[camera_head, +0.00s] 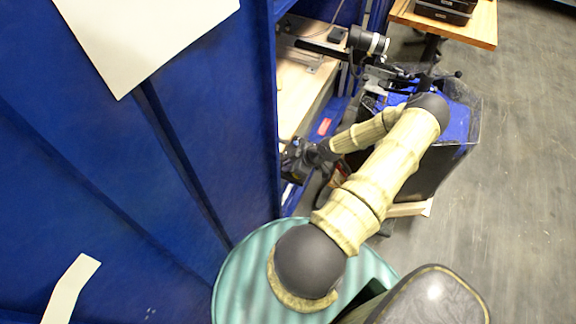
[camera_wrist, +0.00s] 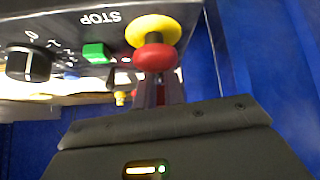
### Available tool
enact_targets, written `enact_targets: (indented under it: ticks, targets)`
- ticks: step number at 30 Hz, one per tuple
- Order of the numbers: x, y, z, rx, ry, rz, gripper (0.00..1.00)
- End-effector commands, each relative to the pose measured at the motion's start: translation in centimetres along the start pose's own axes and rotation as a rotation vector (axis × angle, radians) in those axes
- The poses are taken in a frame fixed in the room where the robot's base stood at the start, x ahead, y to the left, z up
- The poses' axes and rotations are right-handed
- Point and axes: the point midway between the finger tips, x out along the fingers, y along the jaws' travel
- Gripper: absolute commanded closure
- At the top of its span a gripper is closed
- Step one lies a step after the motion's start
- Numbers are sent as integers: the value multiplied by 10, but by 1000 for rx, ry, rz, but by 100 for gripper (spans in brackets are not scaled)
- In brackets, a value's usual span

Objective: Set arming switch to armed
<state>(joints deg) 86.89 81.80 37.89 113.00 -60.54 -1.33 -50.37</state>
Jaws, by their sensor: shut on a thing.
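In the wrist view a dark control panel (camera_wrist: 70,30) shows upside down, with a STOP label. My gripper (camera_wrist: 160,96) has its fingers close together just below the red mushroom button (camera_wrist: 155,55) in the picture. It is shut on a thin red part (camera_wrist: 161,93), mostly hidden between the fingers. This may be the arming switch, but I cannot tell its position. In the head view my gripper (camera_head: 295,165) is small and dark at the blue cabinet's edge; the panel cannot be made out there.
A green button (camera_wrist: 96,52) and a black rotary knob (camera_wrist: 28,64) sit left of the mushroom button's yellow collar (camera_wrist: 152,27). The blue cabinet wall (camera_head: 200,130) stands close left of my arm. A black bin (camera_head: 440,160) stands on the right. Open floor (camera_head: 520,220) lies beyond.

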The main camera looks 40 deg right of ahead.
Motion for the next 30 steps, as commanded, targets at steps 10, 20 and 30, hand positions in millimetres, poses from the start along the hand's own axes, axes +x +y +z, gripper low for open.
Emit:
enact_targets:
  ticks: [10, 20, 30]
  targets:
    - [-1, 2, 0, -4, 3, 4, 100]
    - [0, 0, 0, -3, 2, 1, 70]
    - [-13, 1, 1, -1, 4, 3, 70]
